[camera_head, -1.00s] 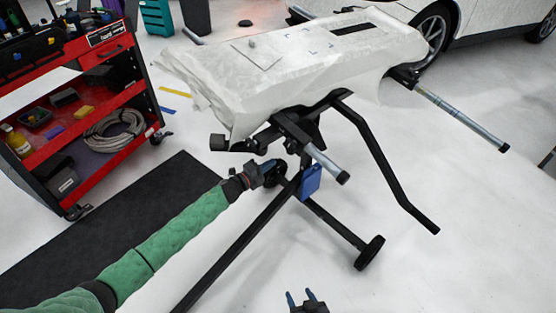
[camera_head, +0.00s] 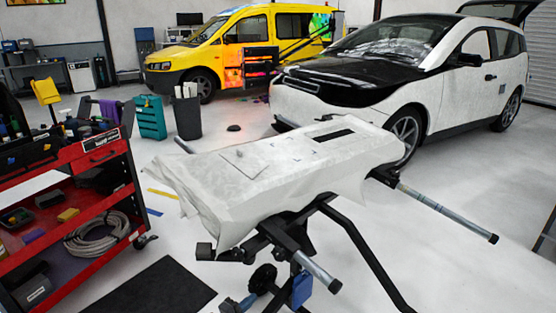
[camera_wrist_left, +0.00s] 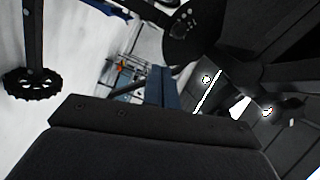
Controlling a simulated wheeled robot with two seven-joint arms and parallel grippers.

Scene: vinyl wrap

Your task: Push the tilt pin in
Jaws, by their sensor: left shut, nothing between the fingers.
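A draped work stand (camera_head: 270,165) stands in the middle of the head view, its panel tilted under white film. Beneath it are the black frame and a round black knob or disc (camera_head: 262,278). I cannot make out the tilt pin for sure. My left gripper (camera_head: 246,299) is at the bottom edge, just lower left of that disc; I cannot tell whether they touch. In the left wrist view its blue fingers (camera_wrist_left: 163,90) are shut and empty, close to a dark round plate (camera_wrist_left: 194,30). My right gripper is out of view.
A blue box (camera_head: 301,290) hangs on the frame beside the disc. A red tool cart (camera_head: 95,165) stands left, a white car (camera_head: 440,75) behind. The floor to the right is largely clear.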

